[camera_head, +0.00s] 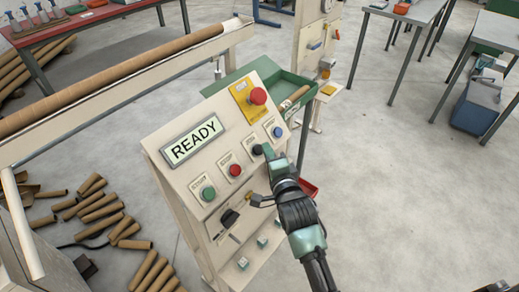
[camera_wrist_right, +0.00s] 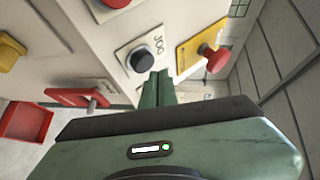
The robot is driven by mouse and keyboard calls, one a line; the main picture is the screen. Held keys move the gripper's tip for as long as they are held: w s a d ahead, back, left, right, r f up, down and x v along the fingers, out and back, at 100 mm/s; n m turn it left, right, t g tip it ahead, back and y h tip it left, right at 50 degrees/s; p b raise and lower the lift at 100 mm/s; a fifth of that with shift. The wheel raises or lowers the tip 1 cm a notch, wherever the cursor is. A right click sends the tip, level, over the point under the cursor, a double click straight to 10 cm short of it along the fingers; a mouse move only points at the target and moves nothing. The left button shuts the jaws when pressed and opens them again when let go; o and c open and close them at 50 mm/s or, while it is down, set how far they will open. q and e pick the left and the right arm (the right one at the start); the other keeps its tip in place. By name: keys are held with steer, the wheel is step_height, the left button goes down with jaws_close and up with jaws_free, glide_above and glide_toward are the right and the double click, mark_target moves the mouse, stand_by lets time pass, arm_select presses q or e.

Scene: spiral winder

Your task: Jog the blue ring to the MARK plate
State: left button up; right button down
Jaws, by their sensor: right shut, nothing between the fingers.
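The cream control panel (camera_head: 178,172) has a lit display (camera_head: 193,140) that reads READY. The black JOG button (camera_head: 257,150) is on its right side; it also shows with its JOG label in the right wrist view (camera_wrist_right: 143,60). My right gripper (camera_head: 268,151) is shut and empty, its fingertips right at the JOG button. In the right wrist view the fingertips (camera_wrist_right: 158,75) overlap the edge of the button's plate; I cannot tell whether they touch the button. I cannot make out the blue ring or the MARK plate. My left gripper is out of view.
A red mushroom button (camera_head: 258,96) on a yellow plate sits above. Blue (camera_head: 277,132), red (camera_head: 235,170) and green (camera_head: 208,193) buttons and a black selector (camera_head: 229,217) are close by. A long brown tube (camera_head: 110,82) runs behind. Cut tubes (camera_head: 100,206) lie on the floor.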

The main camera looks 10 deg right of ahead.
steer(key=shift+f, duration=0.1)
steer(key=shift+w+a+f, duration=0.15)
steer(key=shift+w+a, duration=0.05)
steer(key=shift+w, duration=0.05)
steer(key=shift+w+a+f+b, duration=0.2)
steer(key=shift+w+f+b, duration=0.05)
steer(key=shift+f+b, duration=0.05)
stand_by(0.8)
steer(key=shift+s+d+r+p, duration=0.4)
steer(key=shift+s+r+p, duration=0.15)
steer(key=shift+p, duration=0.4)
